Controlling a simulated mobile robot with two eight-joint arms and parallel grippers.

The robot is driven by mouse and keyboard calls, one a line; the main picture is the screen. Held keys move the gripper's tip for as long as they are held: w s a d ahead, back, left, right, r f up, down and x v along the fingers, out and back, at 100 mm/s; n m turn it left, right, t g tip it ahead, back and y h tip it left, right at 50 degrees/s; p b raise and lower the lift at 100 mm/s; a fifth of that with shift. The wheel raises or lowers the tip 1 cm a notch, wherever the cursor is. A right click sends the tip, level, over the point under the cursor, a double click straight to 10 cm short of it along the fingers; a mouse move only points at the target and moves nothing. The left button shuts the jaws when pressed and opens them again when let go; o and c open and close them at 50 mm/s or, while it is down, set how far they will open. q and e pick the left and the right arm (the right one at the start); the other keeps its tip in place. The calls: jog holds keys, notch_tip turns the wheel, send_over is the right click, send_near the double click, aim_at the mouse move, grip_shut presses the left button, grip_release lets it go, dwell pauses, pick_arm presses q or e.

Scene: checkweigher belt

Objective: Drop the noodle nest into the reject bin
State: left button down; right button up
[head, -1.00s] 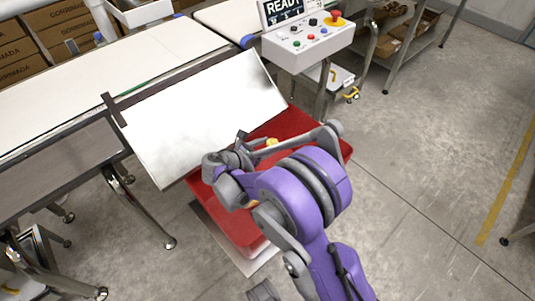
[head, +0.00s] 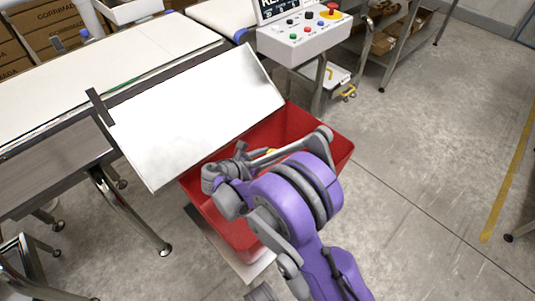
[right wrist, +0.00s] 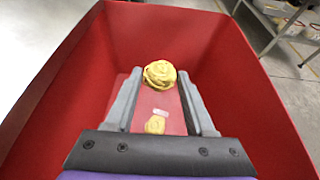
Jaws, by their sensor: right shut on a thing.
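The noodle nest (right wrist: 160,73) is a yellow coiled bundle between the fingertips of my right gripper (right wrist: 160,88) in the right wrist view. The gripper is shut on it, inside the outline of the red reject bin (right wrist: 235,70). A second yellow piece (right wrist: 155,124) shows lower down between the fingers, near a small pale label. In the head view my right arm covers much of the reject bin (head: 310,125) and hides the fingertips. A small yellow patch (head: 271,151) shows behind the arm; I cannot tell which piece it is. My left gripper is not in view.
A white sloping panel (head: 195,115) leans over the bin's left side, beside the conveyor (head: 70,95). A control box (head: 305,42) with buttons stands behind the bin. The floor to the right (head: 430,170) is clear.

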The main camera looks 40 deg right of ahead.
jog(key=o, duration=1.4)
jog(key=p+v, duration=0.2)
jog(key=v, duration=0.9)
jog(key=shift+d, duration=0.1)
